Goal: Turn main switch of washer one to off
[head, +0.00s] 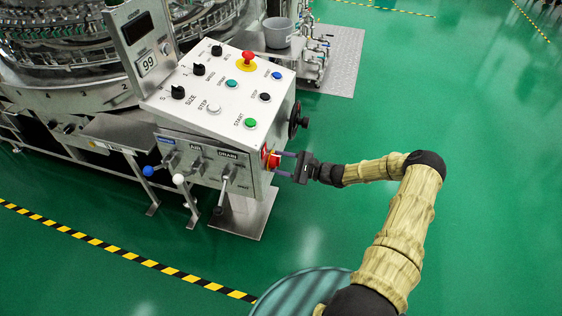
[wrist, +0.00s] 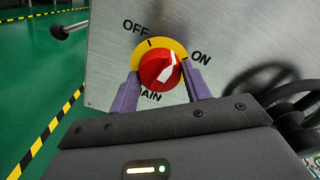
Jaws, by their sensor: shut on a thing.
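The main switch is a red knob (wrist: 153,74) on a yellow disc (wrist: 151,46), with OFF and ON printed beside it. It sits on the side face of the washer's control box and also shows in the head view (head: 267,160). The knob's white pointer slants up and right, between the OFF and ON words. My gripper (wrist: 162,80) is shut on the red knob, one purple finger on each side. In the head view my gripper (head: 281,163) reaches it from the right.
The control panel (head: 225,107) has several knobs and buttons, including a red emergency button (head: 248,57). A black handwheel (head: 297,120) sticks out of the same side, just above my gripper. Levers hang from the front face (head: 205,165). The green floor at right is clear.

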